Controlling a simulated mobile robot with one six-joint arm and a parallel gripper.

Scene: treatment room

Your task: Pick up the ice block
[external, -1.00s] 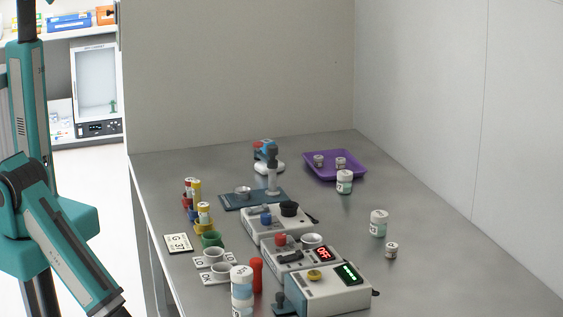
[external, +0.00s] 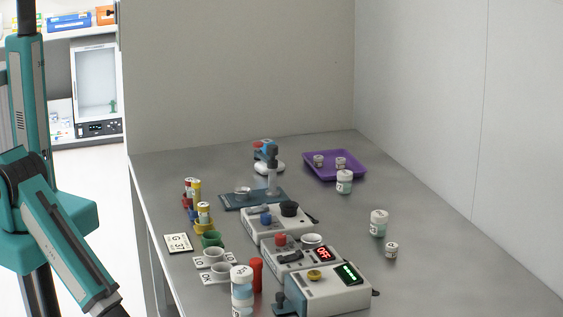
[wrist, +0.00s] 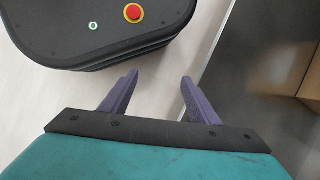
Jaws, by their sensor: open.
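I cannot make out an ice block in either view. My gripper (wrist: 158,88) shows in the wrist view with its two purple fingers apart and nothing between them. It hangs over the pale floor, beside a dark base with a red button. In the external view my arm is at the left, off the table's left edge, and my gripper is out of the frame.
The grey table (external: 440,285) holds several devices, one with a green display (external: 348,273). A purple tray (external: 334,178) with small jars stands at the back. White jars (external: 378,223) stand at right. Cups (external: 214,256) and a sign card (external: 178,243) are near the left edge. The right side is mostly clear.

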